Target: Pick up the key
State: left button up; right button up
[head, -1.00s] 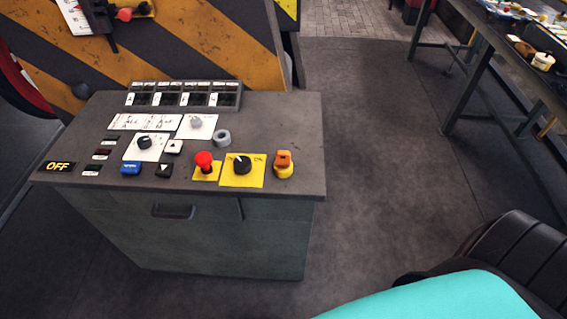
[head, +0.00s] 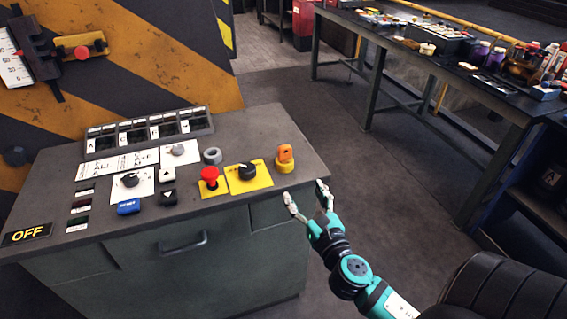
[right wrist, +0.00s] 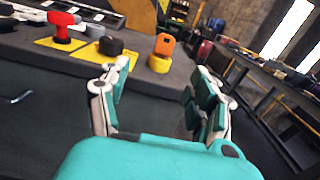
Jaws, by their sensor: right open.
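The key (head: 285,152) has an orange head and stands upright in a yellow round base (head: 285,167) at the right end of the control desk. It also shows in the right wrist view (right wrist: 165,45), ahead of the fingers and between them. My right gripper (head: 308,203) is open and empty, just off the desk's right front corner, nearer to me than the key and apart from it. In the right wrist view the open fingers (right wrist: 160,85) frame the key's base. My left gripper is not in view.
The desk (head: 110,218) also bears a red mushroom button (head: 210,176), a black rotary knob (head: 247,171) and a grey ring (head: 212,156) close to the key. A cluttered workbench (head: 455,68) stands at the right. The floor between is clear.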

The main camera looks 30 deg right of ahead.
jog(key=p, duration=0.1)
send_near(286, 153)
jog(key=x, duration=0.3)
jog(key=p+x, duration=0.1)
jog(key=shift+w+a+f, duration=0.25)
jog(key=shift+w+f, duration=0.05)
jog(key=shift+w, duration=0.05)
jog(key=shift+w+d+f, duration=0.1)
jog(key=shift+w+d, duration=0.05)
jog(key=shift+w, duration=0.4)
jog(key=shift+w+d, duration=0.15)
jog(key=shift+w, duration=0.1)
jog(key=x, duration=0.2)
jog(key=p+x, duration=0.1)
jog(key=x, duration=0.1)
jog(key=shift+w+d+r, duration=0.25)
jog(key=shift+w+d, duration=0.05)
jog(key=shift+d, duration=0.05)
jog(key=shift+s, duration=0.1)
jog(key=shift+c, duration=0.7)
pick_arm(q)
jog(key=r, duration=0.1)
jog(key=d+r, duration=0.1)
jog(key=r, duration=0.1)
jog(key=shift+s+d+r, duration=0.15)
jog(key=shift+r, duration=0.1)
pick_arm(e)
grip_shut()
